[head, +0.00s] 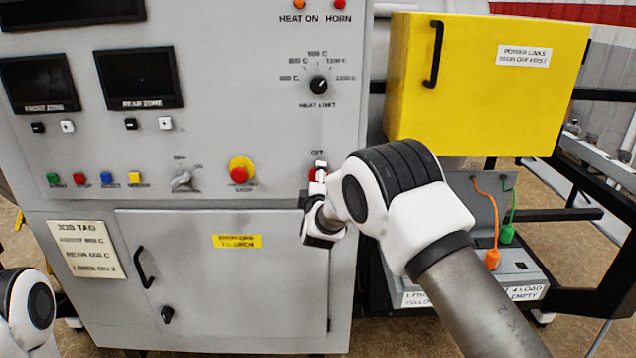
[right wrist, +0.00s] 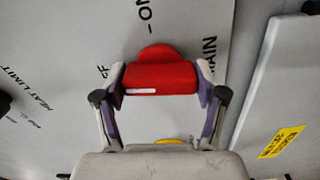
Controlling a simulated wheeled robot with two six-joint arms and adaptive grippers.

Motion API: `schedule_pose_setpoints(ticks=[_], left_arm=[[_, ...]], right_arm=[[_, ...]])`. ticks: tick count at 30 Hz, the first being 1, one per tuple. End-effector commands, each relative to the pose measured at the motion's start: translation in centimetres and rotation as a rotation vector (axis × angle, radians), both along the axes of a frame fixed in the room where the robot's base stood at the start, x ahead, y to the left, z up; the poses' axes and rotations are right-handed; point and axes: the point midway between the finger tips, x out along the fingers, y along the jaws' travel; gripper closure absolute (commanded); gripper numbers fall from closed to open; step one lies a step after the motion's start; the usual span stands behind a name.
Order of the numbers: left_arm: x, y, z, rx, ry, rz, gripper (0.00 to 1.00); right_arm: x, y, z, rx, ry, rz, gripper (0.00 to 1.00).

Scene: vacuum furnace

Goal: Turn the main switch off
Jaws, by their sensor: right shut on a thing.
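The main switch (head: 312,174) is a red knob at the right edge of the grey panel, mostly hidden behind my right gripper (head: 319,178) in the head view. An OFF label shows above it. In the right wrist view the red switch handle (right wrist: 160,78) sits between the two fingertips of my right gripper (right wrist: 160,84), which is shut on it. A white mark shows on one edge of the handle. The MAIN lettering lies beside it, and the OFF lettering is partly covered by a finger. My left gripper is out of view.
A red emergency button (head: 239,172) on yellow and a grey rotary knob (head: 184,180) sit left of the switch. The heat limit dial (head: 319,85) is above. A yellow box (head: 480,85) juts out at the right. A grey cabinet door (head: 220,280) lies below.

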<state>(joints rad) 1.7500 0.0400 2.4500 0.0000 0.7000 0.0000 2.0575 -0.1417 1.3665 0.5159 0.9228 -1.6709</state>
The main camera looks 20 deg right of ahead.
Motion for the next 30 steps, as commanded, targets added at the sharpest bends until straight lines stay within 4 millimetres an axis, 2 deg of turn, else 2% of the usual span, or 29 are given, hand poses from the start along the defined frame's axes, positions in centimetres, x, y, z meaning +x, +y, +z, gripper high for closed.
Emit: schedule_pose_setpoints(ticks=[10, 26, 27, 28, 30], left_arm=[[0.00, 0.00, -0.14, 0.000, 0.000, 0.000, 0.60], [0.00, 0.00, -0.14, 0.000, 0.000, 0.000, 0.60], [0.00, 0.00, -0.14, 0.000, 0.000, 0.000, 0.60], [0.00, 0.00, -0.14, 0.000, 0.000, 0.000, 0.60], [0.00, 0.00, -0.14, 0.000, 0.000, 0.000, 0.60]], right_arm=[[0.04, -0.07, 0.17, -0.143, 0.038, -0.001, 0.64], [0.05, -0.07, 0.27, -0.168, 0.043, -0.002, 0.64], [0.06, -0.08, 0.26, -0.168, 0.043, -0.002, 0.15], [0.05, -0.07, 0.27, -0.168, 0.043, -0.002, 0.05], [0.05, -0.06, 0.22, -0.167, 0.044, -0.002, 0.04]])
